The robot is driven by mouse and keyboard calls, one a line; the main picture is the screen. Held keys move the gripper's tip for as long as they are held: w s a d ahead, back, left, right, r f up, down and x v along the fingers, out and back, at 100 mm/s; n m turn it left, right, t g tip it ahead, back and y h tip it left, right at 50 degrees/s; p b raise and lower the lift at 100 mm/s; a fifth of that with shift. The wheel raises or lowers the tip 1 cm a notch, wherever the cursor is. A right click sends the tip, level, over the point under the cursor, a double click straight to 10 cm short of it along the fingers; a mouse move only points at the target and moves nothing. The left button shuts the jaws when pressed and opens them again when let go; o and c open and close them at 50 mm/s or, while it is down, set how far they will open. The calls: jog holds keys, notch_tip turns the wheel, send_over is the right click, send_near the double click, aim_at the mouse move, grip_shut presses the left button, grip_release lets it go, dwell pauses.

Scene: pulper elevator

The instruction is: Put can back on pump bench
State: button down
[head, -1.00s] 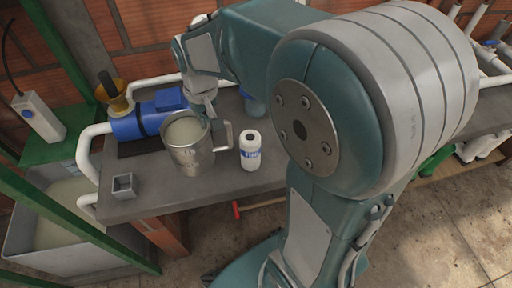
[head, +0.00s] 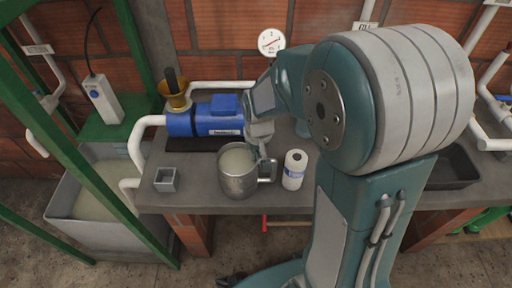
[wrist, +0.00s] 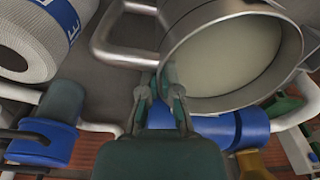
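The can (head: 238,177) is a metal mug-like vessel with a side handle and pale liquid inside. It stands upright on the grey pump bench (head: 205,199), near the front edge, in front of the blue pump (head: 205,119). My gripper (head: 264,152) is at the can's right rim, near the handle. In the wrist view, the can (wrist: 225,50) and its handle lie just ahead of my gripper (wrist: 160,88).
A small grey square box (head: 166,179) is at the bench's left end. A brass funnel (head: 174,92), white pipes and green frame posts (head: 78,160) stand around. A dark tray (head: 455,168) is at the right.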

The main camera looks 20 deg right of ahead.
jog(key=shift+w, duration=0.1)
jog(key=c, duration=0.8)
grip_release()
notch_tip(320, 180, up, 12)
jog(key=s, duration=0.1)
jog(key=s+r+t, duration=0.2)
jog(key=s, duration=0.5)
jog(key=s+r+t, duration=0.2)
jog(key=s+r, duration=0.1)
jog(key=s, duration=0.5)
jog(key=shift+r+n+t, duration=0.2)
jog(key=shift+n+t, duration=0.1)
jog(key=shift+t, duration=0.1)
jog(key=shift+w, duration=0.1)
